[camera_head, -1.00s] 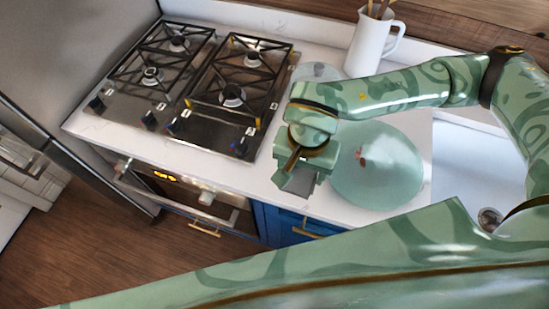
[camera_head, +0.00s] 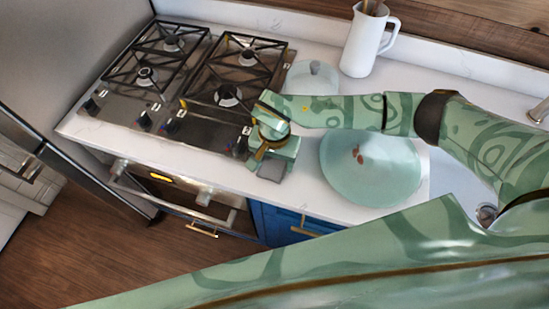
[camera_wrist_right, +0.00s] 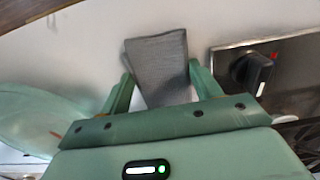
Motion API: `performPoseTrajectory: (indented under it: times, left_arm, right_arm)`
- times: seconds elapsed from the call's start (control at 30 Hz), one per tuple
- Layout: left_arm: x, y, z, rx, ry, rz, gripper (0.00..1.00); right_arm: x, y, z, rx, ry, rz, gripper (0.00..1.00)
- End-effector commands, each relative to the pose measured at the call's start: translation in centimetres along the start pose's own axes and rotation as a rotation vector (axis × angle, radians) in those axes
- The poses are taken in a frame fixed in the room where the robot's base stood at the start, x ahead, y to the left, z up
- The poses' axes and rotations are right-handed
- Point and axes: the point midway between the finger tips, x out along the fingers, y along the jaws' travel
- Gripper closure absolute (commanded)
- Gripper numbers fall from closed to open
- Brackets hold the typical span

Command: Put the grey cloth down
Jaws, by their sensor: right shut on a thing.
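The grey cloth (camera_head: 270,171) is held by my right gripper (camera_head: 266,158) above the front strip of the white counter, just right of the stove. In the right wrist view the cloth (camera_wrist_right: 158,62) sits between the two fingers of the right gripper (camera_wrist_right: 162,88), which is shut on it. The cloth sticks out past the fingertips, over the pale counter. I cannot tell whether the cloth touches the counter. My left gripper is not in view.
The gas stove (camera_head: 195,85) is on the left. A pale green plate (camera_head: 385,175) with small brown bits lies to the right. A clear round lid-like thing (camera_head: 305,78) and a white pitcher (camera_head: 364,48) are behind. The sink is at far right. The counter (camera_head: 318,190) has a narrow clear front strip.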

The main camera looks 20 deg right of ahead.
Motion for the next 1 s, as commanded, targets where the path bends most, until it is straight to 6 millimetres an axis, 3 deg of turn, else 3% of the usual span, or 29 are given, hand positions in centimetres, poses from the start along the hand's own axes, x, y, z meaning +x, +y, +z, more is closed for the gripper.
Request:
performPoseTrajectory:
  times: [0.13, 0.17, 0.2, 0.23, 0.6, 1.0]
  left_arm:
    - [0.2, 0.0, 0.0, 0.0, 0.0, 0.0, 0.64]
    - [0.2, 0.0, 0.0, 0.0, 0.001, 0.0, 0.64]
    - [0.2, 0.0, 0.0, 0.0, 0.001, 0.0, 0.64]
    - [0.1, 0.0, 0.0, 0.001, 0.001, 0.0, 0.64]
    - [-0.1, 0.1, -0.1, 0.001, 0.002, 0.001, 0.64]
    - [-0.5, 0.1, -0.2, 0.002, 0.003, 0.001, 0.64]
  right_arm:
    - [0.3, 0.0, 0.0, 0.0, 0.0, 0.0, 0.55]
    - [0.3, 0.0, 0.0, 0.0, 0.0, 0.0, 0.31]
    - [0.2, 0.0, 0.0, 0.0, 0.0, 0.0, 0.2]
    - [0.2, 0.0, 0.0, 0.0, 0.0, 0.0, 0.15]
    - [-0.6, -0.1, -0.1, -0.001, 0.002, -0.002, 0.15]
    - [-9.2, -0.1, -0.1, -0.001, 0.004, -0.003, 0.15]
